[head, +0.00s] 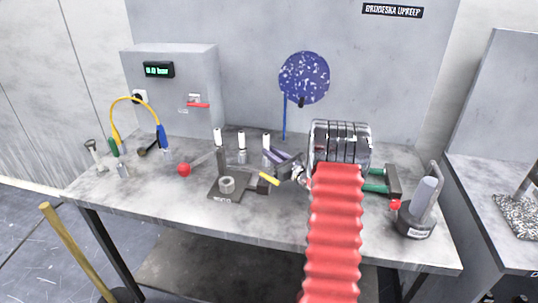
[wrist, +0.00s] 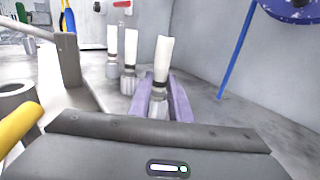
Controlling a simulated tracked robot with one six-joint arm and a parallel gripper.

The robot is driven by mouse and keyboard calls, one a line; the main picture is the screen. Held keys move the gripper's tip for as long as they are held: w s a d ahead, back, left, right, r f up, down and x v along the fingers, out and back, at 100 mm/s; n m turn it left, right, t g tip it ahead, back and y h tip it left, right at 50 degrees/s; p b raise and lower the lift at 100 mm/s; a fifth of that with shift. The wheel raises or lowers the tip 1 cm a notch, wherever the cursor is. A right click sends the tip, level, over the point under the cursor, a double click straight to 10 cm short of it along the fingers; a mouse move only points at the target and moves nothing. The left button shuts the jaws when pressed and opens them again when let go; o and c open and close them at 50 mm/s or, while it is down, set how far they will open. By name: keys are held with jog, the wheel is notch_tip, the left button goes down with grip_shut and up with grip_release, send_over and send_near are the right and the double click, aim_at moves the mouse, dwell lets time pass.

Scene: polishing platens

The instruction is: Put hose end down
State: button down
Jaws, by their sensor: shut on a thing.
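The yellow hose (head: 130,98) arches at the table's left, far from my gripper. Its blue end (head: 162,137) and green end (head: 113,148) point down; a bit of the blue end shows in the wrist view (wrist: 70,20). My gripper (head: 273,156) has its purple fingers on either side of a white-topped, bottle-like thing (head: 267,140), clearer in the wrist view (wrist: 162,60), and is shut on it. This is the rightmost of three similar things in a row. It is upright; its foot is partly hidden, so I cannot tell whether it touches the table. No hose shows in the fingers.
Below the fingers are a dark plate with a ring (head: 227,185) and a yellow bar (head: 268,179). A red ball (head: 184,170) lies left. A blue speckled disc (head: 304,78) stands behind. A holder with a grey cylinder (head: 424,194) is at right. The table's front left is clear.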

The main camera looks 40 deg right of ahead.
jog(key=c, duration=1.6)
grip_release()
jog(key=shift+c, duration=0.2)
jog(key=s, duration=1.2)
jog(key=shift+a, duration=0.25)
jog(key=shift+s, duration=0.1)
